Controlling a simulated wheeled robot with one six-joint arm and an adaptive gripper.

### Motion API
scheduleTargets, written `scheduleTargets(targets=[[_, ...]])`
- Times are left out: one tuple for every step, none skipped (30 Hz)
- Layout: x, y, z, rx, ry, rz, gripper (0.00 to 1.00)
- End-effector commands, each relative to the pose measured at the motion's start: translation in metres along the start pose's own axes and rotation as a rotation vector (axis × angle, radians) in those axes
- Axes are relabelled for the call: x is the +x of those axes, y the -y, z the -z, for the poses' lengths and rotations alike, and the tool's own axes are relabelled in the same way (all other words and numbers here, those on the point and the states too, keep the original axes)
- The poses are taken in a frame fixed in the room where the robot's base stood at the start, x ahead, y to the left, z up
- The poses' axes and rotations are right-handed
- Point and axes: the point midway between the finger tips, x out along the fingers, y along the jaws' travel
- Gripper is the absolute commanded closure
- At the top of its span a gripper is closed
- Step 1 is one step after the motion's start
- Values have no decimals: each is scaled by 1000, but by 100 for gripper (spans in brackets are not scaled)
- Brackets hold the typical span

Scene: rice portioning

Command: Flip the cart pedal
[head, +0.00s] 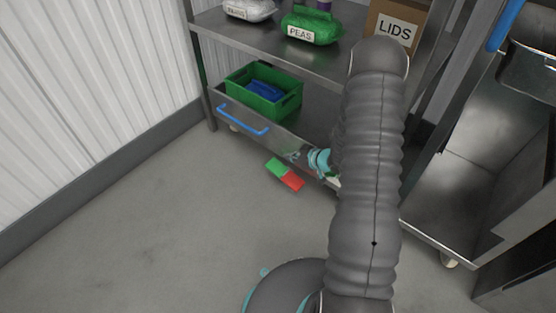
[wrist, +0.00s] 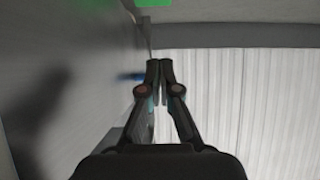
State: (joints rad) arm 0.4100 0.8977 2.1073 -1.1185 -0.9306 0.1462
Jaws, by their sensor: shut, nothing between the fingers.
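The cart pedal (head: 285,174) is a flat two-part plate low at the front edge of the cart (head: 300,128), just above the floor. Its green half is at the left and back, its red half at the right and front. My gripper (head: 291,154) is just behind and above the pedal in the head view, beside the cart's lower front panel; I cannot tell whether it touches. In the wrist view my gripper's fingers (wrist: 159,62) are together with nothing between them. A green patch (wrist: 152,3) at the top edge there looks like part of the pedal; no red shows.
A blue handle (head: 242,119) sticks out from the cart's front. The cart carries a green bin (head: 263,95), a PEAS bag (head: 310,27) and a LIDS box (head: 397,25). A metal unit (head: 470,150) stands at the right. The floor (head: 150,230) at the left is clear.

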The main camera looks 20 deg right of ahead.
Motion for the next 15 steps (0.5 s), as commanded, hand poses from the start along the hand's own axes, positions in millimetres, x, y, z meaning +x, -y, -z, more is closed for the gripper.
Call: scheduleTargets(targets=[[6, 1, -1, -1, 1, 3, 100], [10, 2, -1, -1, 1, 4, 100], [16, 2, -1, -2, 1, 5, 100], [21, 2, -1, -2, 1, 5, 100], [26, 2, -1, -2, 0, 5, 100], [34, 3, -1, -2, 0, 6, 100], [40, 3, -1, -3, 0, 7, 100], [45, 3, -1, -3, 0, 7, 100], [53, 4, -1, -3, 0, 7, 100], [59, 3, -1, -3, 1, 6, 100], [64, 3, -1, -3, 1, 6, 100], [72, 4, -1, -4, 1, 6, 100], [77, 4, -1, -4, 1, 6, 100], [83, 3, -1, -3, 1, 5, 100], [90, 3, -1, -3, 1, 5, 100]])
